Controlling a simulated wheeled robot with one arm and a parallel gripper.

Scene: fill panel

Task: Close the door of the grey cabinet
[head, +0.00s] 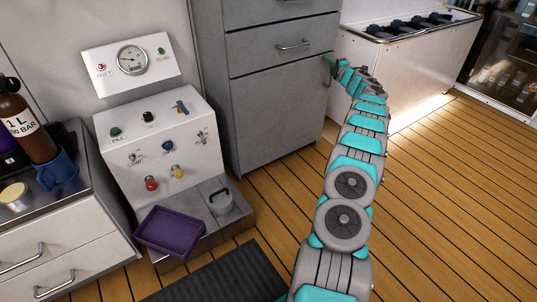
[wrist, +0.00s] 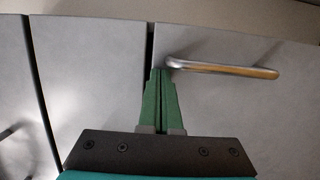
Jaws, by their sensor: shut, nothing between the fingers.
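The grey cabinet (head: 235,70) stands at the back centre of the head view. Its door (head: 270,115) is the lower panel, below the drawers, and looks flush or nearly flush with the cabinet front. In the wrist view the door (wrist: 235,105) fills the right side, with its bar handle (wrist: 225,69) near the top. A dark gap separates it from the drawer front (wrist: 90,70) to the left. My gripper (head: 329,60) is at the door's upper right corner. Its green fingers (wrist: 160,75) are shut and empty, tips beside the handle's left end; I cannot tell whether they touch.
A white control panel box (head: 155,140) with a gauge and a purple tray (head: 170,230) stand left of the cabinet. A white counter (head: 390,70) stands behind my arm. Wooden floor (head: 450,190) to the right is clear. A dark mat (head: 225,280) lies in front.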

